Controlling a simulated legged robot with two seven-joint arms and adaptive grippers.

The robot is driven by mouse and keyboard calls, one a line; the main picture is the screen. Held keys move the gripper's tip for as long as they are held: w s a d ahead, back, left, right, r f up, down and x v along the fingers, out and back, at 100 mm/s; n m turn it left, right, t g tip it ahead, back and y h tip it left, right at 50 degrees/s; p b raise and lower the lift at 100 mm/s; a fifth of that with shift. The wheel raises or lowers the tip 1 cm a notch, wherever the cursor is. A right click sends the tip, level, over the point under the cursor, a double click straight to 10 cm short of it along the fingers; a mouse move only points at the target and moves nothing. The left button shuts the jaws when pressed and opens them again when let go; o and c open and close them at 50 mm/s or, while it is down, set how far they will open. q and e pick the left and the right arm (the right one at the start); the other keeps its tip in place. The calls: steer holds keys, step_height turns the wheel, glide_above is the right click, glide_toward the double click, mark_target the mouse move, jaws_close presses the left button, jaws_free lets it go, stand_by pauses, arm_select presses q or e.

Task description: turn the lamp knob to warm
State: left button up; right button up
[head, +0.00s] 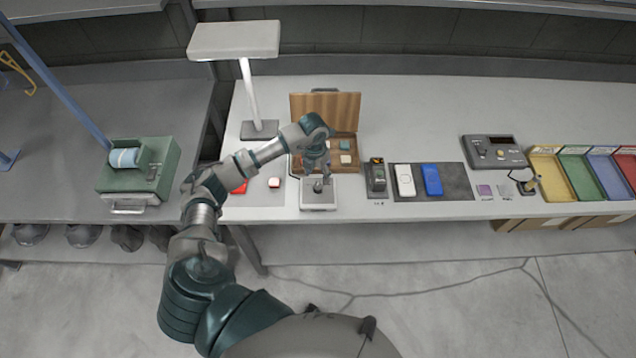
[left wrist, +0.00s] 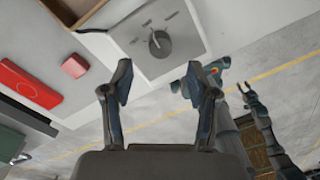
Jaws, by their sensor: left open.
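The lamp (head: 236,40) has a wide white head on a thin post. Its base stands on the grey bench. A small pale control box (head: 318,204) sits near the bench's front edge. Its round dark knob (head: 318,187) shows more clearly in the left wrist view (left wrist: 159,43). Small marks surround the knob there, but they are too small to read. My left gripper (head: 319,177) is over the box. In the left wrist view my left gripper (left wrist: 157,86) is open and empty, its fingers apart below the knob and not touching it.
A wooden case (head: 325,107) stands open behind the box. A red block (left wrist: 30,84) and a smaller pinkish block (left wrist: 75,66) lie beside it. To the right are a dark mat (head: 458,182) with devices and coloured trays (head: 551,178). The bench behind is mostly clear.

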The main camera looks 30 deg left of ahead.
mark_target(318, 185)
arm_select(q)
step_height(318, 185, down, 6)
steer(key=shift+d+f, duration=0.1)
steer(key=shift+f, duration=0.1)
jaws_close()
